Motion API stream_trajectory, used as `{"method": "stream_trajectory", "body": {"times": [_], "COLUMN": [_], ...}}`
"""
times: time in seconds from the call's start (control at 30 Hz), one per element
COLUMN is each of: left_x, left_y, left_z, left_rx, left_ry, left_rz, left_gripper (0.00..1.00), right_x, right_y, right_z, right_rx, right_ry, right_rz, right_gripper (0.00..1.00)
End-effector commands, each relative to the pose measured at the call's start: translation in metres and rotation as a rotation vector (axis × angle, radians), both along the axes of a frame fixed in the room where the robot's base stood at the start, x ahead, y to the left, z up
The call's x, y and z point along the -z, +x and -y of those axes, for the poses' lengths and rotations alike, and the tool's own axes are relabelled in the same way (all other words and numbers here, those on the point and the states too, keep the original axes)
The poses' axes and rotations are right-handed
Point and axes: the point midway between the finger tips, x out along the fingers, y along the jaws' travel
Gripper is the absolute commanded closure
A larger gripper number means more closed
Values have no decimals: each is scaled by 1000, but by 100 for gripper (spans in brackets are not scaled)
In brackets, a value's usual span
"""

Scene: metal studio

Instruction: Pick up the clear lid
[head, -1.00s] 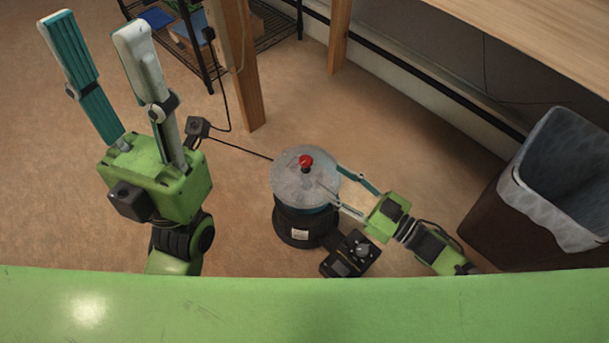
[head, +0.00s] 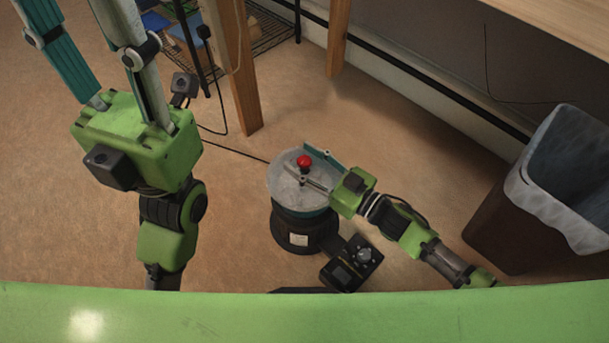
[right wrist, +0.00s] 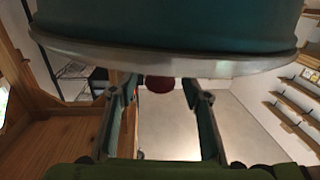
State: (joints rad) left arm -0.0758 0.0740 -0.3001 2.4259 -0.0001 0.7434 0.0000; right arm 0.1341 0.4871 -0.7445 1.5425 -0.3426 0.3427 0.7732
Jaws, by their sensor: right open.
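The clear lid (head: 283,185) is a round, see-through disc with a red knob (head: 304,161) at its middle. It sits on top of a dark round machine with a teal upper bowl (head: 302,212). My right gripper (head: 298,163) is open over the lid, with its two fingers on either side of the knob. In the right wrist view the red knob (right wrist: 160,84) shows between the spread fingers, below the lid's pale rim (right wrist: 210,68) and the teal bowl (right wrist: 170,25). Contact with the knob cannot be told. My left gripper (head: 75,25) is raised, open and empty, its tips cut off.
A black control box (head: 352,262) is attached at the machine's front right. A lined trash bin (head: 525,205) stands at the right. A wooden post (head: 232,75) and wire shelf (head: 270,35) are behind. A cable runs across the floor.

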Motion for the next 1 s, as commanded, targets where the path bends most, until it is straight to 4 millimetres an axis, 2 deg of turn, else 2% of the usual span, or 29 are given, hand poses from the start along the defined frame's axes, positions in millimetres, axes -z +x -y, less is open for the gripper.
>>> {"method": "stream_trajectory", "body": {"times": [0.03,0.2,0.53,0.67,0.73,0.87,1.0], "left_x": [0,0,-1,-4,-6,4,10], "left_y": [0,0,0,-1,-1,1,0], "left_z": [0,0,0,0,-1,-2,-4], "left_rx": [0,0,1,1,1,3,6], "left_ry": [0,0,0,-2,-3,-5,-9], "left_rz": [0,-1,0,2,0,-60,-121], "left_gripper": [59,59,59,59,59,59,59], "right_x": [0,0,-2,-8,-15,-36,-62], "right_y": [0,0,0,0,0,0,-20], "right_z": [0,0,0,1,1,1,-3], "right_rx": [0,0,0,-1,-1,-1,-2], "right_ry": [0,0,2,2,2,2,3], "right_rz": [0,0,1,1,3,3,-2], "right_gripper": [56,100,100,100,100,100,100]}}
